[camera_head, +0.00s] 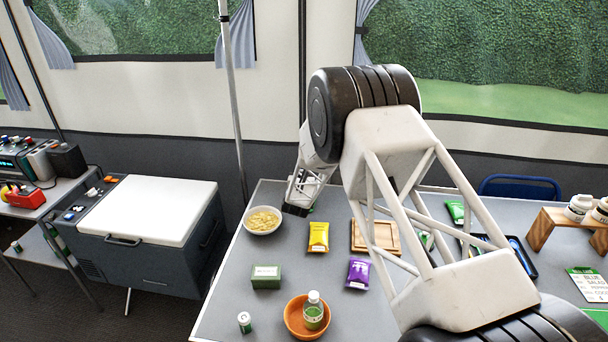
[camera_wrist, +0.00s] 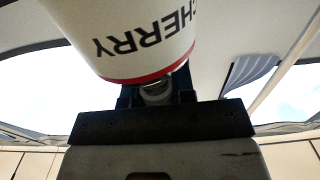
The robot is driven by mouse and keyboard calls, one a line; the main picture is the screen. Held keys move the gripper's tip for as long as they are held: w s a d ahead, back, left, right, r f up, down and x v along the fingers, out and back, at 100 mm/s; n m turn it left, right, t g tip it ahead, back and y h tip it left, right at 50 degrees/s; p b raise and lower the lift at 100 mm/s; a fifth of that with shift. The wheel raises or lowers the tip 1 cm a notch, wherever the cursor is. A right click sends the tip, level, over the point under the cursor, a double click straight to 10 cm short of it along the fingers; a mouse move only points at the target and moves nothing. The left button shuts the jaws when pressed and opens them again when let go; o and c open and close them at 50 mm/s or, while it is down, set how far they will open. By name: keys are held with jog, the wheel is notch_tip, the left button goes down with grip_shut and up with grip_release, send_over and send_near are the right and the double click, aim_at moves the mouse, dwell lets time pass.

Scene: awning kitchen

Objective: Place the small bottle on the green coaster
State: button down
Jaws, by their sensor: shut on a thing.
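In the wrist view, my gripper (camera_wrist: 156,92) is shut on the narrow neck or cap end of a white bottle (camera_wrist: 125,30) with a red band and the upside-down word "CHERRY". The bottle is close to the camera and cut off by the top edge. I cannot make out the held bottle in the head view, where my arm covers much of the table. A flat green piece (camera_head: 598,318) shows at the lower right edge, cut off; I cannot tell whether it is the green coaster. A small white-and-green bottle (camera_head: 244,322) stands at the table's front left.
A bottle with a green label (camera_head: 313,312) stands in an orange bowl (camera_head: 292,320). A pasta bowl (camera_head: 263,220), green box (camera_head: 266,277), yellow packet (camera_head: 318,237), purple packet (camera_head: 358,273) and wooden board (camera_head: 362,243) are on the table. White jars (camera_head: 579,206) stand on a wooden riser (camera_head: 541,228).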

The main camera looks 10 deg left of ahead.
jog(key=shift+f, duration=0.15)
jog(key=c, duration=1)
grip_release()
jog(key=shift+o, duration=0.2)
jog(key=s, duration=1.2)
